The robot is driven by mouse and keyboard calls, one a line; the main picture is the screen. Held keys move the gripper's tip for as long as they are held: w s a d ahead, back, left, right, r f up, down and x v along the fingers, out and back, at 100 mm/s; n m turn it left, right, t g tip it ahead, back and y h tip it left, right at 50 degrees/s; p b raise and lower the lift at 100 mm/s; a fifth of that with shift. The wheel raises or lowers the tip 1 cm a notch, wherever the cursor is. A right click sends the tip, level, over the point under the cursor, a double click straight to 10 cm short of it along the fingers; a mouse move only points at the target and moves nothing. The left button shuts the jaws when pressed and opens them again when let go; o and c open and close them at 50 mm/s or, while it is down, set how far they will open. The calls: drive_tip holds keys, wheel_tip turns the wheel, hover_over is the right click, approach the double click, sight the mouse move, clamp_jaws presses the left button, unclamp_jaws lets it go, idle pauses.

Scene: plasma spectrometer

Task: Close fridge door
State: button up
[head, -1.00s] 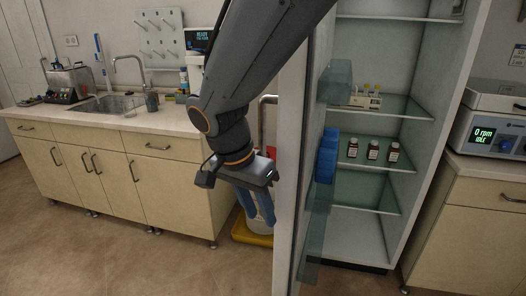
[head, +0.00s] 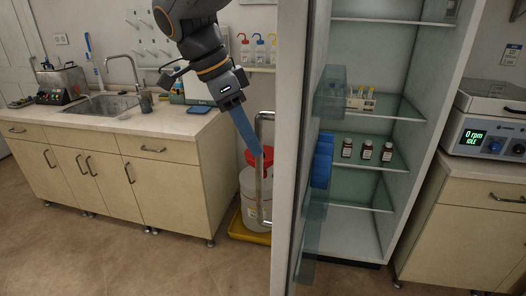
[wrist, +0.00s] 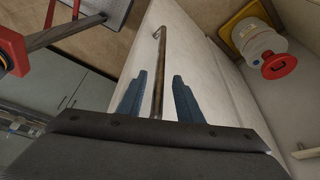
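The white fridge door (head: 300,60) stands open, seen nearly edge-on in the head view, and its pale face fills the middle of the wrist view (wrist: 205,60). A metal bar handle (head: 267,185) is on its left side. My gripper (head: 256,152) is at the upper part of the handle, its blue fingers pointing down and right. In the wrist view the fingers stand apart (wrist: 157,95) with the handle (wrist: 162,50) running between them, gaps showing on both sides. The fridge (head: 430,150) is open to view, its shelves lit.
Brown bottles (head: 366,150) and a small vial rack (head: 358,101) stand on the fridge shelves; blue boxes (head: 322,160) sit in the door's bins. A red-lidded container (head: 252,195) stands on a yellow base behind the handle. A counter is left, a centrifuge (head: 490,130) right. Front floor is clear.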

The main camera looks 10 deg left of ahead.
drive_tip(key=p+x, duration=0.1)
drive_tip(key=x, duration=0.4)
drive_tip(key=shift+d+f, duration=0.2)
drive_tip(key=shift+f, duration=0.15)
drive_tip(key=shift+c, duration=0.4)
clamp_jaws()
